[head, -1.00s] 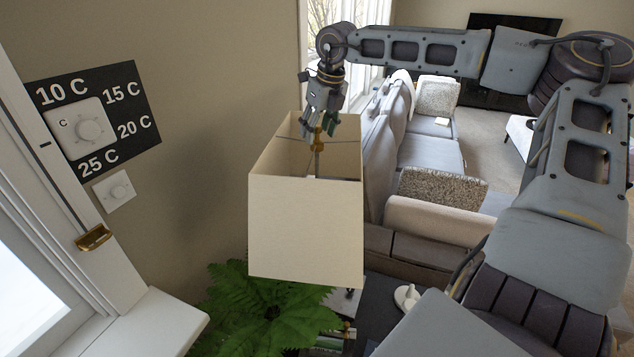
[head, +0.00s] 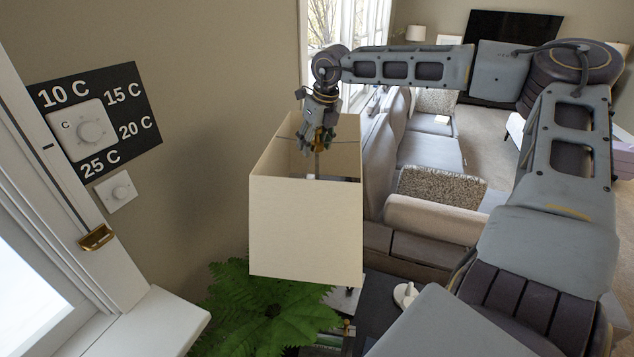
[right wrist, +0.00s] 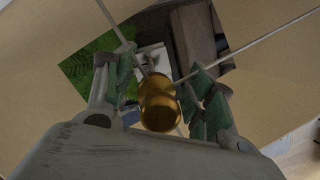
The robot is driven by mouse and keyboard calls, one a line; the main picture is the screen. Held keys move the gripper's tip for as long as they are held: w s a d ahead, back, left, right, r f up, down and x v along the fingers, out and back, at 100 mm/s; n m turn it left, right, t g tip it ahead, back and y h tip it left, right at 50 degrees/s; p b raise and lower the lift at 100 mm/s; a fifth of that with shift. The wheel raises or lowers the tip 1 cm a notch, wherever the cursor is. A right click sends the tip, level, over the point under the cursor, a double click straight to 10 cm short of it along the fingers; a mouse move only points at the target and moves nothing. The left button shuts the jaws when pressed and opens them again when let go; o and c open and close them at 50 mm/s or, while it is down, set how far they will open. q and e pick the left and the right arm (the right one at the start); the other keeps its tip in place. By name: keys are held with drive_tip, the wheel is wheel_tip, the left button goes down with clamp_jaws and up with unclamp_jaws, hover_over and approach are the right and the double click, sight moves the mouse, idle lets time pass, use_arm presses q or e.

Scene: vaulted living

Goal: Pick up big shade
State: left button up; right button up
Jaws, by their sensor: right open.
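The big shade (head: 306,228) is a cream, square, tapered lampshade, upright in the middle of the head view. Its top is open, with thin wire spokes and a brass finial (head: 319,141) at their centre. My right gripper (head: 319,140) points down at the shade's top opening. In the right wrist view its green-padded fingers (right wrist: 160,88) are open, one on each side of the brass finial (right wrist: 159,104). I cannot tell whether they touch it. The shade's inner walls (right wrist: 262,75) surround the fingers in that view. My left gripper is not in view.
A green fern (head: 262,310) stands below the shade. A wall with a thermostat dial (head: 90,132) and a white window frame (head: 75,225) are at the left. A grey sofa (head: 430,150) stands behind, to the right. A dark table (head: 378,300) lies below right.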

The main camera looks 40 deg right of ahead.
clamp_jaws()
drive_tip(key=shift+r, duration=0.15)
idle(0.4)
drive_tip(key=shift+w+r, duration=0.1)
drive_tip(key=shift+r, duration=0.7)
wheel_tip(320, 180, up, 16)
drive_tip(key=shift+b, duration=0.45)
drive_tip(key=shift+r, duration=0.25)
